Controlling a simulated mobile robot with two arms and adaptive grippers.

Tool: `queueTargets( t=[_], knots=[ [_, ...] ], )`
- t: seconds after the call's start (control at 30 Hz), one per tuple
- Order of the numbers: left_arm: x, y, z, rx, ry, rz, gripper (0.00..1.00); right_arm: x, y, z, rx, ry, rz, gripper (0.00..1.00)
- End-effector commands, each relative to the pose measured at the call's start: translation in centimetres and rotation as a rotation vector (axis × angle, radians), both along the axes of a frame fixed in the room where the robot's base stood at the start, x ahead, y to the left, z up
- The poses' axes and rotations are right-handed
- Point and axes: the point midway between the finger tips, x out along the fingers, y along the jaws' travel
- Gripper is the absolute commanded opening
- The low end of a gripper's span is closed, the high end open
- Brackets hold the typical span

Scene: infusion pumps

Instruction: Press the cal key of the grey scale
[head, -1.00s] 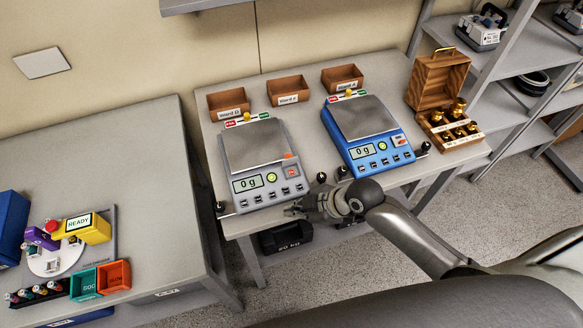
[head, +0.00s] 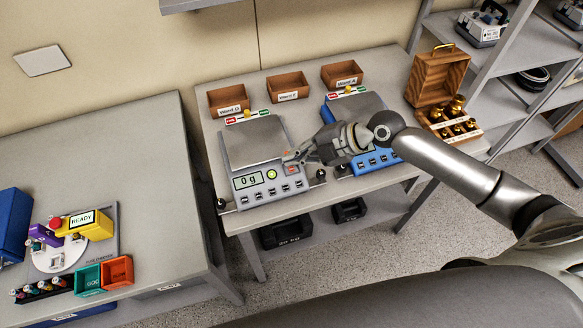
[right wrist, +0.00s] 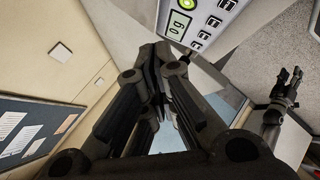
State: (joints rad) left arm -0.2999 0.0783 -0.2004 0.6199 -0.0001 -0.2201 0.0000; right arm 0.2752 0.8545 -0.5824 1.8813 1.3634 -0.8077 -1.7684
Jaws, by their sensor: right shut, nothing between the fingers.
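The grey scale (head: 262,183) stands on the middle table with its display reading 0 g. Along its front panel are a green round button, a row of small dark-marked keys (head: 270,194) and a red key (head: 292,170); I cannot read which is the cal key. My right gripper (head: 288,159) is shut and empty, its tips above the panel's right end by the red key. I cannot tell whether they touch. In the right wrist view, the shut fingers (right wrist: 160,65) show near the scale's panel (right wrist: 200,25). My left gripper (right wrist: 287,88) shows small at the right there, fingers apart.
The blue scale (head: 350,108) stands to the right, partly hidden by my right arm. Three ward boxes (head: 288,88) line the back. A wooden weight case (head: 437,80) is at the table's right end. Small dark posts (head: 320,175) stand near the front edge.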

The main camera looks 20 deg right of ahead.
Motion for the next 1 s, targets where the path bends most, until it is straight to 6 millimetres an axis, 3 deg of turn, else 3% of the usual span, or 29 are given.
queueTargets(
  t=[0.53,0.73,1.0],
  knots=[
    [0.1,0.2,-4.4,0.002,-0.001,0.001,0.40,1.8,0.0,-7.0,0.000,-0.001,-0.001,0.00],
    [0.1,0.2,-6.0,0.002,-0.001,0.001,0.40,2.1,0.1,-8.2,-0.001,0.001,-0.001,0.00],
    [0.1,0.2,-6.5,0.002,0.000,0.000,0.40,2.3,0.1,-8.4,0.000,0.001,0.000,0.00]
  ],
)
